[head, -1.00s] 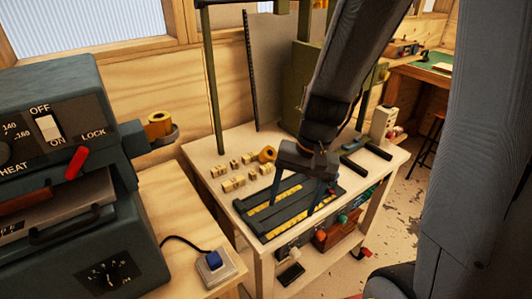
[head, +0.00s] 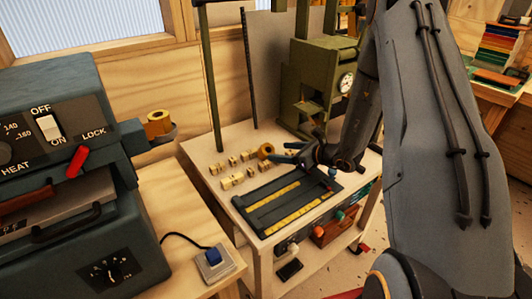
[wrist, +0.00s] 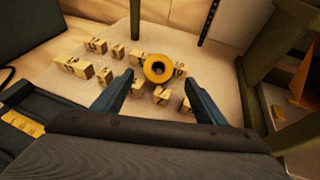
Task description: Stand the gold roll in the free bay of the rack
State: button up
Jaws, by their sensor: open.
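The gold roll (head: 266,151) lies on the pale cart top, among small wooden blocks. In the wrist view, the roll (wrist: 158,68) shows its round end and dark core hole to me, straight ahead and slightly beyond the fingertips. My gripper (head: 281,152) is open, low over the cart, its blue fingers pointing left at the roll. In the wrist view, the open fingers (wrist: 158,78) flank the roll's lower part, with nothing held. Coloured round ends (head: 340,215) show along the cart's front side; I cannot make out a rack or a free bay there.
A dark slotted tray (head: 245,203) with yellow strips lies in front of the blocks (head: 231,181). A green press (head: 322,75) stands behind my gripper. Green posts rise at the cart's back.

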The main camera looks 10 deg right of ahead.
aim_at(269, 151)
jog(key=p+x, duration=0.1)
jog(key=x, duration=0.2)
jog(key=shift+a, duration=0.25)
jog(key=shift+p+x, duration=1.1)
jog(key=shift+x, duration=0.9)
jog(key=shift+f, duration=0.15)
jog(key=c, duration=1.3)
